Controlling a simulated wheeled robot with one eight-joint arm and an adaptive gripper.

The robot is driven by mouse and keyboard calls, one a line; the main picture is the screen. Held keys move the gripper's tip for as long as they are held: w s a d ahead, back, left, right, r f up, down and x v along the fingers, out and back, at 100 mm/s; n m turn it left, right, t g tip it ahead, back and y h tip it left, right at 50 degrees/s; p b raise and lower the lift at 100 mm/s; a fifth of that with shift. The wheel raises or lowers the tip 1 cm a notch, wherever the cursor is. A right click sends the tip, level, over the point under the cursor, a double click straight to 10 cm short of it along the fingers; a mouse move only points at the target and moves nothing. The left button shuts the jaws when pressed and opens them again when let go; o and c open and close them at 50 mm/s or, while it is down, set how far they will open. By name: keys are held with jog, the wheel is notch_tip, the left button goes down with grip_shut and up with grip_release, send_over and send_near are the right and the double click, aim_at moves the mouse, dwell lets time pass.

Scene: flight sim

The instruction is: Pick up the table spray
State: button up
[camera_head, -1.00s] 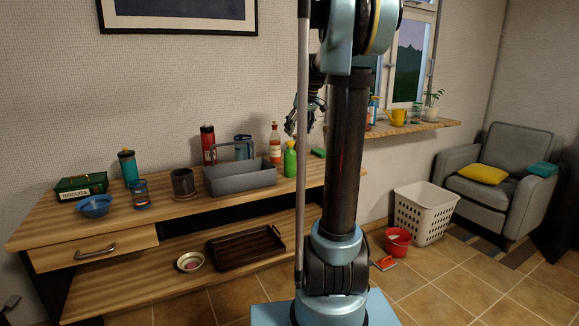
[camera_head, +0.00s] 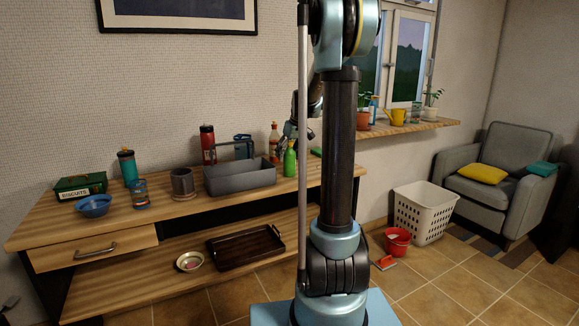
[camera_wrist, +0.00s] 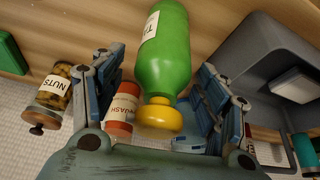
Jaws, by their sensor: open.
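The table spray is a green bottle (camera_head: 290,160) near the right end of the wooden table, just right of the grey caddy. In the wrist view the green bottle (camera_wrist: 163,58) has a yellow cap and a white label partly reading "TA". My gripper (camera_wrist: 160,72) is open, with one finger on each side of the bottle and a visible gap to it. In the head view my gripper (camera_head: 297,133) is at the bottle's top, partly hidden by my column.
The grey caddy (camera_head: 240,179) stands close beside the bottle. A red flask (camera_head: 208,143), a mug (camera_head: 182,182) and a dark tray (camera_head: 245,248) are further left or below.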

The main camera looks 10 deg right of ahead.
jog(key=shift+x, duration=1.05)
jog(key=c, duration=1.3)
jog(key=shift+r, duration=0.1)
